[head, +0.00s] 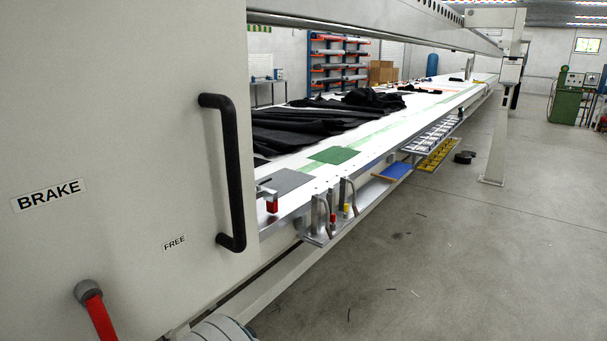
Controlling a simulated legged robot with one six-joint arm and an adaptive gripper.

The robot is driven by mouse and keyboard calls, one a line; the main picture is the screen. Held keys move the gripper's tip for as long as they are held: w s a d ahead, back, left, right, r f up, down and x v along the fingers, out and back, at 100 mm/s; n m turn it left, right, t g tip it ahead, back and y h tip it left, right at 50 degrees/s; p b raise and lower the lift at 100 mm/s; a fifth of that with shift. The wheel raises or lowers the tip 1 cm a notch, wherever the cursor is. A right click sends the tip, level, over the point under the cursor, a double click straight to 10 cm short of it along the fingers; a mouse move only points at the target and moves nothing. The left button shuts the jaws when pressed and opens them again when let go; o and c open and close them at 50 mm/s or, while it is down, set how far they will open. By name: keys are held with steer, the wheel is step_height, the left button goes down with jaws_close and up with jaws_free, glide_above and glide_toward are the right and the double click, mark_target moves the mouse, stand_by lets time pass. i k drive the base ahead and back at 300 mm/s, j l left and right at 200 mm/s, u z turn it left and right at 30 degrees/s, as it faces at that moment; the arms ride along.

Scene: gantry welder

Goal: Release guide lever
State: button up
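A red lever (98,318) hangs from a round grey pivot (88,291) on the large pale machine panel (120,120) at the lower left. It tilts down to the right, and the bottom edge of the picture cuts it off. The panel carries the labels BRAKE (48,195) and FREE (174,242). A small red part (272,206) sits under a metal arm at the near table edge. No label names the guide lever, so I cannot tell which part it is.
A black bar handle (233,175) stands out from the panel. Metal brackets (318,235) jut from the long white table (310,185), which bears black cloth (290,128). A pale post (500,130) stands farther back. The grey floor (430,260) at right is mostly clear.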

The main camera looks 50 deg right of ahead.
mark_target(259, 187)
steer(key=i+l, duration=0.1)
steer(key=l, duration=0.35)
steer(key=l+z, duration=0.15)
steer(key=l, duration=0.25)
steer(key=i+l, duration=0.15)
steer(key=l, duration=0.25)
steer(key=i+l+z, duration=0.15)
steer(key=l, duration=0.3)
steer(key=i+l, duration=0.1)
steer(key=l, duration=0.3)
steer(key=i+l+z, duration=0.15)
steer(key=i+l, duration=0.3)
steer(key=i+z, duration=0.1)
steer(key=i, duration=0.5)
